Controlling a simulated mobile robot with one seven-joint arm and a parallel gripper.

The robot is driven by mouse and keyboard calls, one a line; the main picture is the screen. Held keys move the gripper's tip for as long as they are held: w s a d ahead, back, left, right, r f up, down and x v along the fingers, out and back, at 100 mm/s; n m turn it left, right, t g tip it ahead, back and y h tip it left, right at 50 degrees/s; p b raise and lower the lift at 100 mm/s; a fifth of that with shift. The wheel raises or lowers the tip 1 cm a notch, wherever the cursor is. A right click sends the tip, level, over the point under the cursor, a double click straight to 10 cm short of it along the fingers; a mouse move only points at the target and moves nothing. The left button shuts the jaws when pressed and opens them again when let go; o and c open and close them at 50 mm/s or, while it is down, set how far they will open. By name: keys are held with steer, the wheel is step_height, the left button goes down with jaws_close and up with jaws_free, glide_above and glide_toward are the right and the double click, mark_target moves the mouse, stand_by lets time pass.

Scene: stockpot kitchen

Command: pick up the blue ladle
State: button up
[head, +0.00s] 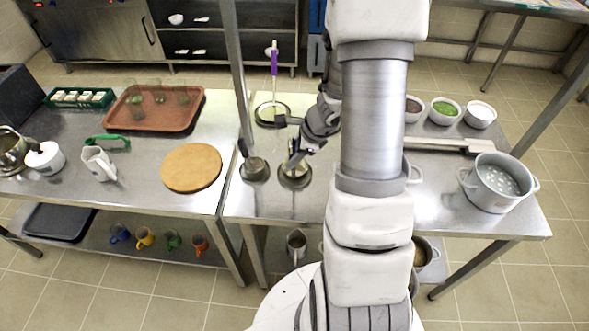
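My gripper (300,148) is in the head view, left of my arm, low over the metal table (265,207). It is directly at a round metal stand or dish (294,178). A small pale and bluish upright piece, possibly the blue ladle's handle, shows among the dark fingers, but it is too small to tell clearly. I cannot tell whether the fingers are open or shut on it. A purple-handled ladle (274,62) stands upright in a round dish (272,116) behind. A dark-handled utensil (253,165) stands in another metal dish to the left.
A thin metal post (238,80) rises left of the gripper. Left are a round wooden board (191,167), a brown tray (152,120) with glasses and a white pitcher (98,163). Right are bowls (445,110) and a grey stockpot (498,185). The table front is clear.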

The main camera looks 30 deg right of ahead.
jaws_close()
stand_by(1.2)
